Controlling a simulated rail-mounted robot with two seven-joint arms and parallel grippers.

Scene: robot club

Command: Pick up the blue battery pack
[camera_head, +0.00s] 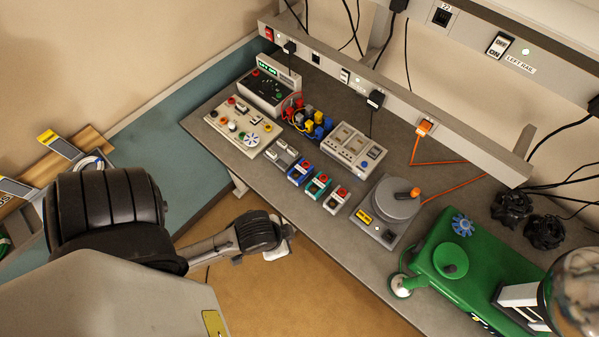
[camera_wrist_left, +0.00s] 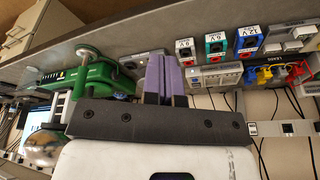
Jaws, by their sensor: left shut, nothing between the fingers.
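The blue battery pack (camera_head: 300,172) stands on the grey bench in a short row, between a grey unit and a teal pack (camera_head: 318,187). It has a red part on top. My right gripper is not seen.
A white-grey pack (camera_head: 336,200) ends the row, beside a grey turntable-like device (camera_head: 390,208). A green machine (camera_head: 480,265) stands at the right. Bare bench lies before the packs.

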